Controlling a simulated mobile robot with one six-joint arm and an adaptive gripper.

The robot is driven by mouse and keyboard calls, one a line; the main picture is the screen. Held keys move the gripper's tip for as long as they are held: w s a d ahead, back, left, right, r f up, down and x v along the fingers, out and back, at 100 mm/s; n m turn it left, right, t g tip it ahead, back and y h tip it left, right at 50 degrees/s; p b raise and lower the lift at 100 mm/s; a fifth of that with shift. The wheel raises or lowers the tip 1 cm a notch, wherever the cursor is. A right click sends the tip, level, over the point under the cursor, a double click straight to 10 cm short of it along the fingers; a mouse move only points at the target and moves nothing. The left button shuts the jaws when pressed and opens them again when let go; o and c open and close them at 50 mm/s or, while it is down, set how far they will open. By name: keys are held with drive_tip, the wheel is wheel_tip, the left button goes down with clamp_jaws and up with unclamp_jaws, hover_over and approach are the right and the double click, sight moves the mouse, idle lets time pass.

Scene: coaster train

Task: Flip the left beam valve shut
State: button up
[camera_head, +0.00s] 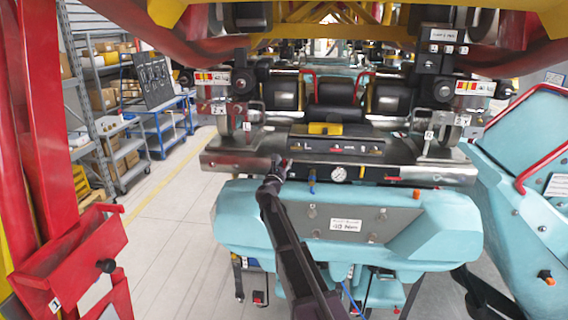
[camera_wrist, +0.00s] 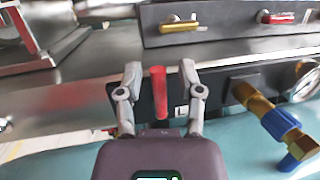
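The left beam valve's red handle (camera_wrist: 158,95) stands upright in the wrist view, in front of a dark panel on the metal beam. My gripper (camera_wrist: 160,70) is open, with one finger on each side of the handle. A gap shows between the handle and each finger. The handle's lower end is close to my gripper's body, and its pivot is hidden. In the head view my gripper (camera_head: 282,163) is at the left end of the dark panel (camera_head: 365,174) on the beam's front, and the handle is too small to make out clearly there.
A brass fitting with a blue handle (camera_wrist: 277,122) and a pressure gauge (camera_wrist: 306,82) sit just right of my gripper. A box above carries a yellow lever (camera_wrist: 183,26) and a red lever (camera_wrist: 277,17). A teal coaster body (camera_head: 400,240) lies below the beam.

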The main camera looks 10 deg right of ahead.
drive_tip(key=shift+a, duration=0.15)
idle(0.3)
